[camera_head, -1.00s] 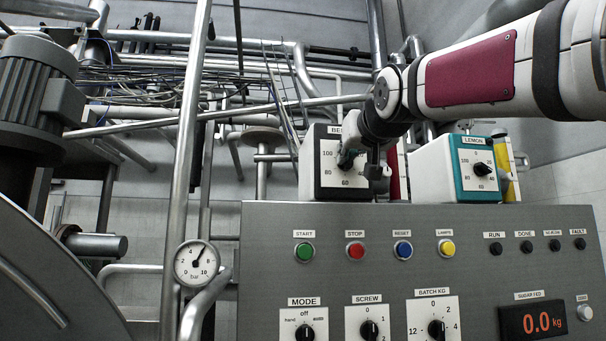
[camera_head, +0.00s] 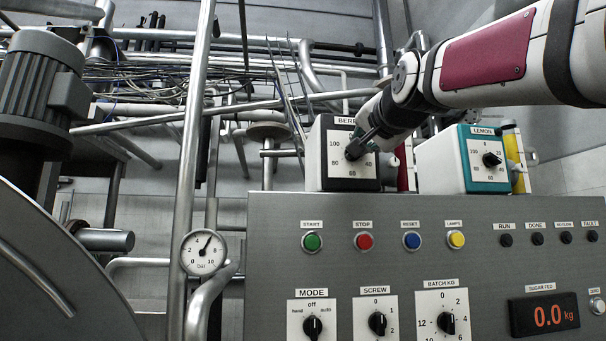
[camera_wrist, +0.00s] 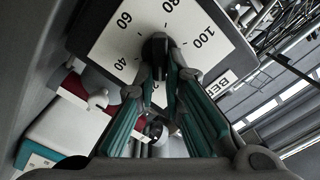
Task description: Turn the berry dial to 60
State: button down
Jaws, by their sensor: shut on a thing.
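The berry dial box (camera_head: 326,178), black with a white numbered face, stands on top of the grey panel. Its label is partly hidden by my arm in the head view. My gripper (camera_head: 360,148) reaches down from the upper right to the black berry knob. In the wrist view the fingers of my gripper (camera_wrist: 163,72) are shut on the berry knob (camera_wrist: 154,46), one on each side. The numbers 40, 60, 80 and 100 show around it; the lower part of the scale is hidden by the fingers. I cannot tell the pointer's exact reading.
The lemon box (camera_head: 489,160), with a teal face, stands close to the right of the berry box. The grey control panel (camera_head: 270,265) below carries coloured buttons, more dials and a red 0.0 kg display. Pipes and a pressure gauge (camera_head: 203,252) are on the left.

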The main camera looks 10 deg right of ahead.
aim_at(352, 162)
jog(key=m+p, duration=0.2)
jog(key=m, duration=0.2)
jog(key=f+m+p, duration=0.1)
jog(key=m+p, duration=0.1)
jog(key=m, duration=0.3)
jog(key=m+p, duration=0.1)
jog(key=m, duration=0.3)
jog(key=shift+s+d+f+m+p, duration=0.1)
jog(key=shift+d+f+m+p, duration=0.05)
jog(key=shift+f+m+p, duration=0.25)
jog(key=m+p, duration=0.1)
jog(key=m, duration=0.1)
jog(key=m+p, duration=0.2)
jog(key=m, duration=0.1)
jog(key=shift+a+f+m+p, duration=0.3)
jog(key=shift+a+f+p, duration=0.05)
jog(key=shift+f, duration=0.05)
jog(key=m, duration=0.1)
jog(key=m+p, duration=0.1)
jog(key=m, duration=0.1)
jog(key=shift+a+f, duration=0.15)
jog(key=shift+a, duration=0.05)
jog(key=shift+a+m, duration=0.15)
jog(key=shift+m, duration=0.8)
jog(key=shift+a+m, duration=0.1)
jog(key=shift+m, duration=0.85)
jog(key=c, duration=1.7)
grip_release()
